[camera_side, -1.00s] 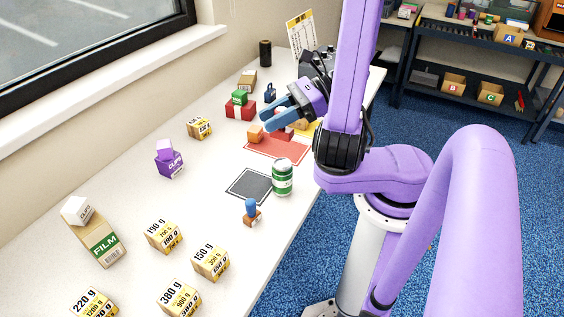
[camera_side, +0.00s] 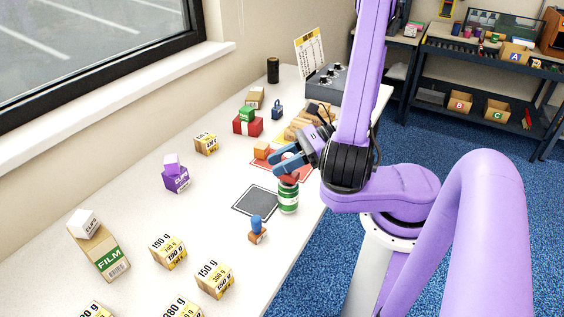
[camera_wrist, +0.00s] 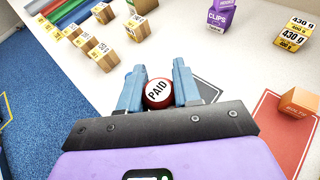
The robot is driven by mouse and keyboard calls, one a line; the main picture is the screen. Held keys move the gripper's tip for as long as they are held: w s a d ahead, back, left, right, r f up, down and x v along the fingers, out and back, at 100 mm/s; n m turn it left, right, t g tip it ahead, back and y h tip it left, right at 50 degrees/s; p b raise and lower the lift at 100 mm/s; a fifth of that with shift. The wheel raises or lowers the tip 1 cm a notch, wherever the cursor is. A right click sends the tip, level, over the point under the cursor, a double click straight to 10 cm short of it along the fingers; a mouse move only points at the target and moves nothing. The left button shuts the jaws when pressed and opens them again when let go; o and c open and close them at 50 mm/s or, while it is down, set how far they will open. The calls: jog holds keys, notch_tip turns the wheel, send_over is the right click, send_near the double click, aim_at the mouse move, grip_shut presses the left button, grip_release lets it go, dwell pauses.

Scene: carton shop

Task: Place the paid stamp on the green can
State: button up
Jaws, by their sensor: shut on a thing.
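My gripper (camera_side: 287,165) is shut on the red paid stamp (camera_wrist: 158,93), whose round white PAID label faces the wrist camera between the two blue fingers. In the side view the red stamp (camera_side: 289,178) is directly above the green can (camera_side: 288,198). The can is white and green and stands upright at the right corner of a dark grey mat. I cannot tell whether the stamp touches the can top. In the wrist view the can is hidden behind the stamp and gripper.
A blue-handled stamp (camera_side: 257,229) stands nearby in front of the can. The dark mat (camera_side: 255,201) is bare. An orange block (camera_side: 262,150) sits on the red mat behind. Weight-marked cartons (camera_side: 214,279) and a purple clips box (camera_side: 176,179) stand farther off.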

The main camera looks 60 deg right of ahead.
jog(key=shift+f, duration=0.2)
jog(key=o, duration=1.1)
jog(key=shift+c, duration=0.2)
jog(key=shift+s+d+r, duration=0.15)
jog(key=shift+d+r, duration=0.05)
jog(key=v, duration=1.1)
jog(key=shift+s, duration=0.2)
jog(key=shift+w+d+r, duration=0.1)
jog(key=shift+d+r, duration=0.05)
